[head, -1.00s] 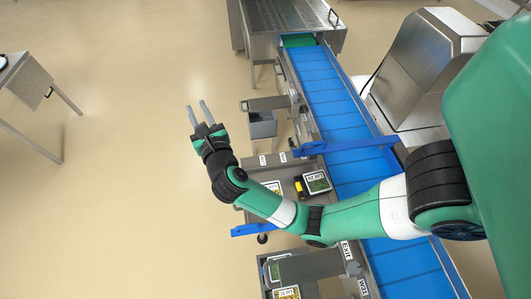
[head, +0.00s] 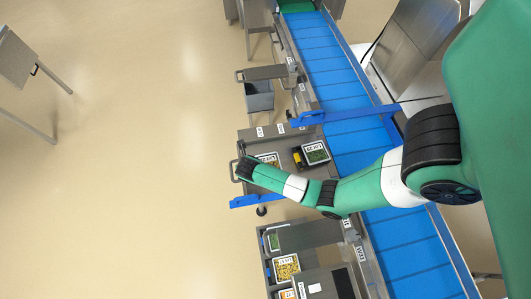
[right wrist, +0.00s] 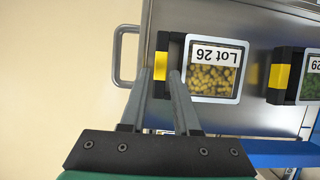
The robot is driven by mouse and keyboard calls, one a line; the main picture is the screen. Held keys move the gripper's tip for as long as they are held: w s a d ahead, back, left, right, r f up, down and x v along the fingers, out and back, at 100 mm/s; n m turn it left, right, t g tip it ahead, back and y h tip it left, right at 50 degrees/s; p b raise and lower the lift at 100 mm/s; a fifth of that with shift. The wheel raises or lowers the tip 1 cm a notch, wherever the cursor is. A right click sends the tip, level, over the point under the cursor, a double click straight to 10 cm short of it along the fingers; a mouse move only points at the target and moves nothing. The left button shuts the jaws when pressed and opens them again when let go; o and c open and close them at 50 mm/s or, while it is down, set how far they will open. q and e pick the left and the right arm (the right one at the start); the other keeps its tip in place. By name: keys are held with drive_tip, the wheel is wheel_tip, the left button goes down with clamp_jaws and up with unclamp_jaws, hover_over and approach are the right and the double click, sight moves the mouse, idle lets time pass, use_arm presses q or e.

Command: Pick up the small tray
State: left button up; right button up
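A small tray (right wrist: 214,72) with yellow contents and a "Lot 26" label lies on a metal surface in the right wrist view. A black-and-yellow block (right wrist: 162,52) is at its left edge. My right gripper (right wrist: 162,74) is open, its fingertips apart near this block; the right finger overlaps the tray's left edge in the picture. I cannot tell whether they touch. In the head view this tray (head: 268,158) is partly covered by my right wrist, and the fingers are hidden. A second tray (head: 316,152) with green contents lies to its right. My left gripper is not in view.
A blue conveyor (head: 345,150) runs along the right of the trays, with a blue bar (head: 345,114) across it. Another station (head: 318,232) nearer the bottom holds several filled trays. A handle (right wrist: 120,50) sticks out left of the metal surface. Open floor lies left.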

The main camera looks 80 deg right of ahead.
drive_tip(key=b+x, duration=0.1)
drive_tip(key=x, duration=0.4)
drive_tip(key=shift+d+f, duration=0.1)
drive_tip(key=shift+d, duration=0.05)
clamp_jaws()
